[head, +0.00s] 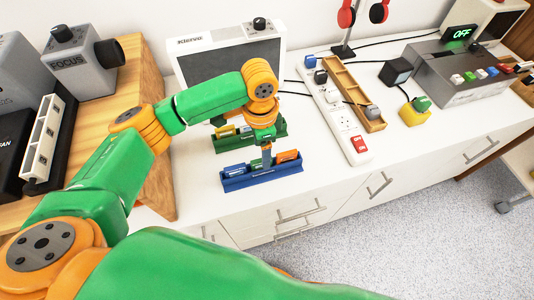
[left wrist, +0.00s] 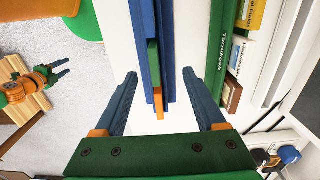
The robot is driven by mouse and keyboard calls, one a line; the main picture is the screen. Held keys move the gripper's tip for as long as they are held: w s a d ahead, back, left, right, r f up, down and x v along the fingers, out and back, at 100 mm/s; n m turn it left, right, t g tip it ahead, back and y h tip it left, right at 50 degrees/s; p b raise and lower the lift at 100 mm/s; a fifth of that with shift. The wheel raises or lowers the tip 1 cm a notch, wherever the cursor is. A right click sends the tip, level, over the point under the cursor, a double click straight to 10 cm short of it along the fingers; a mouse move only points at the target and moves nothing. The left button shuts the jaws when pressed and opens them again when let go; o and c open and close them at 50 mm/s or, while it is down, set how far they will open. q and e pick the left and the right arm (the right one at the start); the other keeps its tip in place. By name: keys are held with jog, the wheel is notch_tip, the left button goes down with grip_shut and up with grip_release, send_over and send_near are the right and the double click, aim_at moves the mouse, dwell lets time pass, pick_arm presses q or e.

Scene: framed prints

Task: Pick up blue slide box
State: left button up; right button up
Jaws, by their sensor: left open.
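A blue slide box (head: 262,178), a long open holder with small green and orange pieces in it, stands on the white counter. It also shows in the left wrist view (left wrist: 145,45), running down from the top edge. My left gripper (head: 266,158) is over it in the head view, hiding part of its middle. In the left wrist view my left gripper (left wrist: 155,80) is open, with one finger to each side of the box's lower end and nothing held. My right gripper (left wrist: 60,68) is small at the left of that view, away from the counter.
A green holder (head: 220,144) with several small boxes stands close behind the blue one. A grey-screened panel (head: 215,65) is behind that. A white power strip (head: 343,120) and wooden tray (head: 352,92) lie to the right. A wooden stand (head: 158,180) is on the left.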

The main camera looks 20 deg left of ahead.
aim_at(250, 179)
pick_arm(q)
jog(key=f, duration=0.2)
jog(key=s+f, duration=0.1)
jog(key=f, duration=0.2)
jog(key=shift+f, duration=0.3)
jog(key=shift+w+f, duration=0.1)
jog(key=shift+f, duration=0.25)
grip_shut()
